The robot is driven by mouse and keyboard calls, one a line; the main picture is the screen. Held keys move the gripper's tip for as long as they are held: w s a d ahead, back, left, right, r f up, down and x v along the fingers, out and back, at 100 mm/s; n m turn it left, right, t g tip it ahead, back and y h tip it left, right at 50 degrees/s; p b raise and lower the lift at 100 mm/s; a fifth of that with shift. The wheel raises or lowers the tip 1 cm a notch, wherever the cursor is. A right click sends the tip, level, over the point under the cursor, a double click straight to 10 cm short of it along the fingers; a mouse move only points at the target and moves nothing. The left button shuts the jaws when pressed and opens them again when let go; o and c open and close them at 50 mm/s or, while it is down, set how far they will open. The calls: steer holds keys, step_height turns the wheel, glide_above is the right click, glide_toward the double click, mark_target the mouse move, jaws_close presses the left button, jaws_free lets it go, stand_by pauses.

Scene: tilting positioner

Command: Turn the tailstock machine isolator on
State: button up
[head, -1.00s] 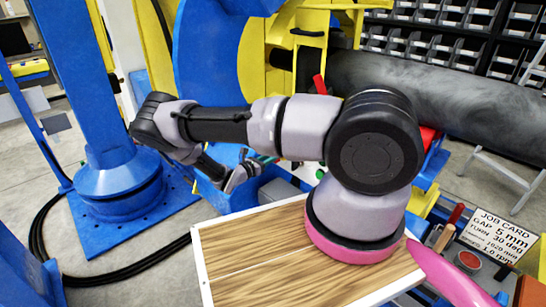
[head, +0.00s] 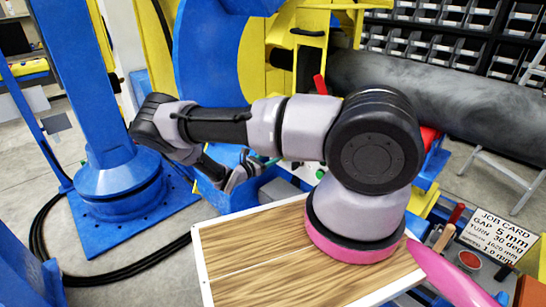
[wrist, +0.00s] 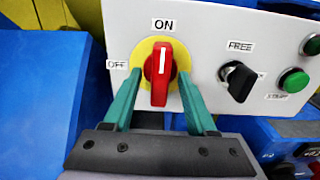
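The isolator is a red handle (wrist: 161,75) on a yellow disc (wrist: 150,50), fixed to a pale panel in the wrist view. Labels read ON above it and OFF to its left. The handle stands upright, its white line at the top towards ON. My gripper (wrist: 159,98) is open, its teal fingers on either side of the handle with visible gaps. In the head view the isolator is not clearly visible, and my gripper is mostly hidden by my arm.
On the same panel, a black selector knob (wrist: 240,80) marked FREE and green buttons (wrist: 294,80) sit to the right. In the head view a blue bin (head: 268,186), a blue column (head: 105,130) and a large grey cylinder (head: 450,95) surround my arm.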

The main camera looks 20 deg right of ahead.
steer(key=v, duration=1)
steer(key=shift+s+a, duration=0.2)
steer(key=shift+a, duration=0.15)
steer(key=s+r+m+g+y, duration=0.35)
steer(key=r+m, duration=0.25)
steer(key=r, duration=0.5)
steer(key=s+r+m+g+y, duration=0.2)
steer(key=r+m+y, duration=0.35)
steer(key=r, duration=0.45)
steer(key=s+r+m+g+y, duration=0.2)
steer(key=r+m+g+y, duration=0.3)
steer(key=r, duration=0.6)
steer(key=s+r+m+t+y, duration=0.4)
steer(key=s+r+m+t, duration=0.6)
steer(key=s+r, duration=0.7)
step_height(320, 180, up, 4)
steer(key=shift+s+d+f+t+y, duration=0.15)
steer(key=shift+s+d+t+y, duration=0.2)
steer(key=shift+s+t, duration=0.1)
